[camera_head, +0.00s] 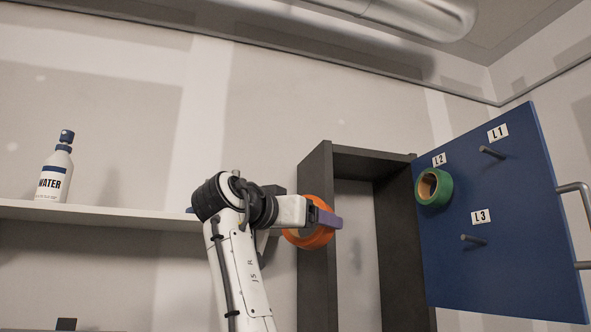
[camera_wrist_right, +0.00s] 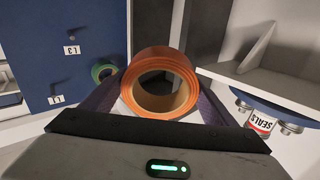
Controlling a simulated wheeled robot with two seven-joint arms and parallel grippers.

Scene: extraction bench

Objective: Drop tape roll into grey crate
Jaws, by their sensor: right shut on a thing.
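An orange tape roll (camera_head: 312,240) is held between the purple fingers of my right gripper (camera_head: 325,216), up in the air in front of the dark grey cabinet frame. In the right wrist view the orange roll (camera_wrist_right: 160,57) sits between the two fingers, its round hole facing the camera. A green tape roll (camera_head: 446,188) hangs on the blue door's peg at label L2; it also shows in the right wrist view (camera_wrist_right: 97,73). I see no grey crate in either view. My left gripper is not in view.
The blue door (camera_head: 520,240) stands open at the right, with bare pegs at L1 (camera_head: 492,152) and L3 (camera_head: 473,239). The dark cabinet frame (camera_head: 318,200) is beside it. A water bottle (camera_head: 55,172) stands on the left shelf (camera_head: 110,214). A SEALS container (camera_wrist_right: 262,122) shows in the wrist view.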

